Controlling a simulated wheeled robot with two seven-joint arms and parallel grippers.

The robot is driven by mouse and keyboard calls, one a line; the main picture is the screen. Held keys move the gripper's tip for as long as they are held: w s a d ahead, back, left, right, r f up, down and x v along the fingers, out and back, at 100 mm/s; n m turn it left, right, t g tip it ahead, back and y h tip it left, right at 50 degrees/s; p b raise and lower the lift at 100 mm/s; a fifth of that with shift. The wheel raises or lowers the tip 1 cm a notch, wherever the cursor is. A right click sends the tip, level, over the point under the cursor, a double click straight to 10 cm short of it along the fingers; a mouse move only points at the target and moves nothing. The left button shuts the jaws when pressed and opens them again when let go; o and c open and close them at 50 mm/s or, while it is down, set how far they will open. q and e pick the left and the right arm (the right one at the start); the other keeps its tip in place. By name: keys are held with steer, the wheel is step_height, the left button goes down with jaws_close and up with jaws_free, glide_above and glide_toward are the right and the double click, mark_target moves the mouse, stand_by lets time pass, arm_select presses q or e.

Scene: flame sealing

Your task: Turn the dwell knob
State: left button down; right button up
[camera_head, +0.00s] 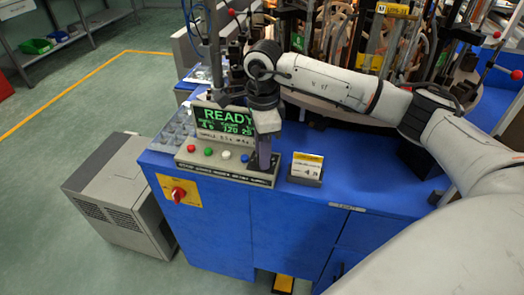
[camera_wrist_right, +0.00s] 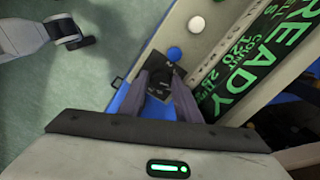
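The control panel (camera_head: 225,171) with its coloured buttons sits on the front edge of the blue machine table. My right gripper (camera_head: 263,167) points down at the panel's right end and covers the dwell knob in the head view. In the right wrist view, the two fingers (camera_wrist_right: 163,82) stand apart, with a dark plate (camera_wrist_right: 159,94) with small white marks between them. The dark dwell knob (camera_wrist_right: 160,74) appears to be between the fingertips; I cannot tell whether they touch it. My left gripper is out of view.
A green READY display (camera_head: 224,120) stands behind the panel. Blue (camera_wrist_right: 173,53) and white (camera_wrist_right: 196,24) buttons lie close to the fingers. A small yellow-and-white sign (camera_head: 307,168) stands to the right. A red switch (camera_head: 178,193) is on the table's front.

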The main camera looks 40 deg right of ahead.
step_height(320, 180, up, 10)
steer(key=shift+s+r+b, duration=0.15)
steer(key=shift+r+b, duration=0.05)
steer(key=shift+b, duration=0.1)
stand_by(0.4)
steer(key=shift+a, duration=0.1)
stand_by(0.3)
